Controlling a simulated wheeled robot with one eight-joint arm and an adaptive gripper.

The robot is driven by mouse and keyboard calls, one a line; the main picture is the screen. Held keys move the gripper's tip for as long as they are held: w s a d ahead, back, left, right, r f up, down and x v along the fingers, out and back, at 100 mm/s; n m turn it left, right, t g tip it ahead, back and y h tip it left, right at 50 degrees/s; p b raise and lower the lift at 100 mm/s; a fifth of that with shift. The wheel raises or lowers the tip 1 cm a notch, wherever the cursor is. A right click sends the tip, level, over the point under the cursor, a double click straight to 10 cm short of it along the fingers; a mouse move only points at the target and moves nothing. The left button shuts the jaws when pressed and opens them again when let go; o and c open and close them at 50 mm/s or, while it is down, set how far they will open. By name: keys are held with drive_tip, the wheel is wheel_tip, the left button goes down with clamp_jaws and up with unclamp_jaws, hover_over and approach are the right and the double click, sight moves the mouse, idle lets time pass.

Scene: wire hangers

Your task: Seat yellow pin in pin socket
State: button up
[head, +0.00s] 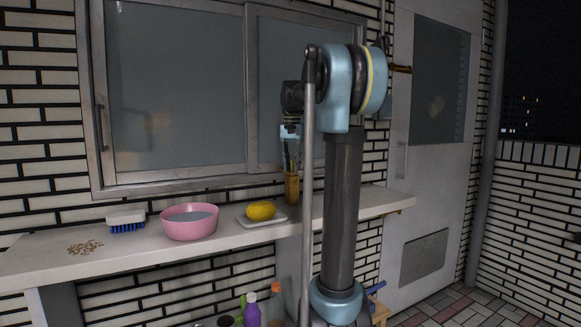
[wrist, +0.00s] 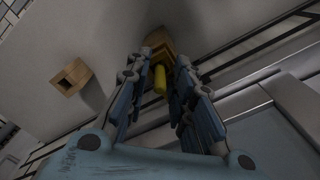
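The yellow pin (wrist: 159,80) stands upright in a wooden block (wrist: 158,43) on the ledge. My gripper (wrist: 164,68) points down at it, with one finger on each side of the pin and a gap visible between them. Whether a finger touches the pin is unclear. In the head view my gripper (head: 290,153) is just above the wooden block (head: 292,188), and the pin is too small to make out. A second wooden block with a dark square hole (wrist: 70,77), which looks like the pin socket, sits apart to the left in the wrist view.
On the ledge (head: 75,262) to the left are a white tray with a yellow sponge (head: 261,211), a pink basin (head: 192,222) and a blue-bristled brush (head: 126,222). A window (head: 180,90) stands behind. A vertical grey pole (head: 308,180) partly blocks the view.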

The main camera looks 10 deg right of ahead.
drive_tip(key=shift+r, duration=0.1)
wheel_tip(320, 180, up, 12)
idle(0.8)
drive_tip(key=shift+s, duration=0.1)
